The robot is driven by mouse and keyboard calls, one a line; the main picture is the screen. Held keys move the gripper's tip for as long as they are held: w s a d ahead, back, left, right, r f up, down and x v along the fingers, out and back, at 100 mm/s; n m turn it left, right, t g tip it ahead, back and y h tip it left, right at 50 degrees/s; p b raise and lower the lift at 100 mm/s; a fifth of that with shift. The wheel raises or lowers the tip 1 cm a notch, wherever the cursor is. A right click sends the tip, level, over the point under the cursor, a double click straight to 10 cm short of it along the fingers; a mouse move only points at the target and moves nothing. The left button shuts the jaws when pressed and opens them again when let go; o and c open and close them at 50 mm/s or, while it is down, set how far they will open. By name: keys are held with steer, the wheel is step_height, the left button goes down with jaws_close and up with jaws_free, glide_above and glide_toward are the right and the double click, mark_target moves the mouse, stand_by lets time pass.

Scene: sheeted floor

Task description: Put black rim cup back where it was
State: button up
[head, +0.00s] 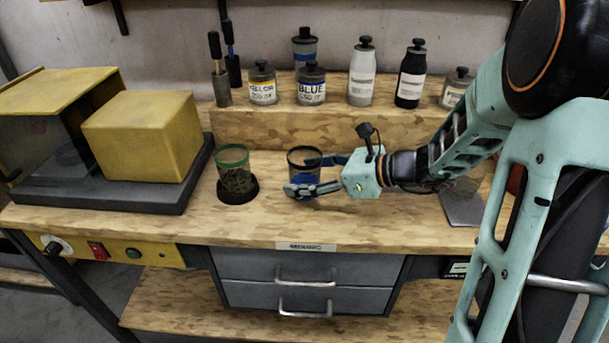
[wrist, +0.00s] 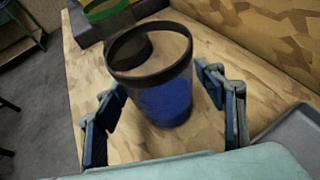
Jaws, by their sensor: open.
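The black rim cup (head: 303,167) is clear with blue contents and stands upright on the wooden bench top. In the wrist view the black rim cup (wrist: 160,85) sits between the two fingers of my gripper (wrist: 165,112). In the head view my gripper (head: 310,180) comes in from the right, around the cup's body. The fingers are open, one on each side of the cup, with a visible gap to it in the wrist view. Part of the cup is hidden behind the near finger in the head view.
A green rim cup (head: 237,172) with dark contents stands in a black round base (head: 238,192) to the left. A yellow box machine (head: 142,135) is farther left. Several labelled bottles, including one marked BLUE (head: 311,84), stand on the raised wooden shelf (head: 270,128) behind. A grey tray (head: 463,205) lies right.

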steer(key=p+v, duration=0.1)
steer(key=v, duration=1)
steer(key=shift+s+d+r, duration=0.15)
steer(key=shift+d+r, duration=0.05)
steer(key=shift+d, duration=0.15)
